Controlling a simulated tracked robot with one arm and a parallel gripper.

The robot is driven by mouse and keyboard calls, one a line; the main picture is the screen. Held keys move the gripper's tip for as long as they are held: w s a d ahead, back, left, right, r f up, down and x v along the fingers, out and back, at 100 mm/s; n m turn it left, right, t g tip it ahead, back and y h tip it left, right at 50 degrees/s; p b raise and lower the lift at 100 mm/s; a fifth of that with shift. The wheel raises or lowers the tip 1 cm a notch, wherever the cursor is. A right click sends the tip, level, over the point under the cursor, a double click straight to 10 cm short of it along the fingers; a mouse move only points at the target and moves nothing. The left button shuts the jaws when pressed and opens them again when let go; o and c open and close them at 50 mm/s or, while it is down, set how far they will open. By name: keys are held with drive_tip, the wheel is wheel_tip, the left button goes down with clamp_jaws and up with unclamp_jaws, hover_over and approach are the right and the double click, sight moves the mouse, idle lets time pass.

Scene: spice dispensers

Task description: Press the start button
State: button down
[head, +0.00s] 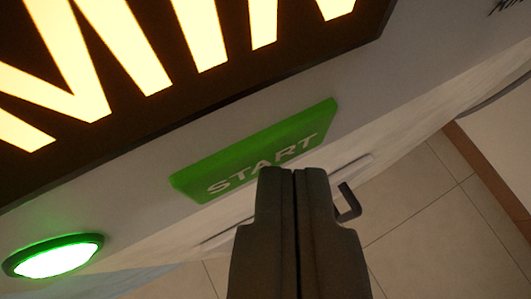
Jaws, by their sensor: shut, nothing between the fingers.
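The start button (225,167) is a green rectangular block with the white word START, on a pale panel in the middle of the head view. It appears tilted, rising to the right. My gripper (294,172) is dark and shut, with nothing between its fingers. Its fingertips overlap the lower edge of the button in the picture, near the last letters. I cannot tell whether they touch it. The gripper hides a small part of the button's lower edge.
A dark sign (150,110) with large glowing letters fills the upper left. A lit green round lamp (55,257) sits on the panel at lower left. A small dark hook (349,203) shows right of my gripper. Tiled floor (420,215) lies open at lower right.

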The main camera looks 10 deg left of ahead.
idle(0.4)
drive_tip(key=shift+s+d+b, duration=0.4)
drive_tip(key=shift+s+b, duration=0.25)
drive_tip(key=shift+b, duration=0.4)
drive_tip(key=shift+d+f, duration=0.1)
drive_tip(key=s+d+b, duration=0.1)
drive_tip(key=s+b, duration=0.1)
drive_tip(key=b, duration=0.1)
drive_tip(key=s+d+b, duration=0.1)
drive_tip(key=s, duration=0.1)
drive_tip(key=shift+d+b, duration=0.3)
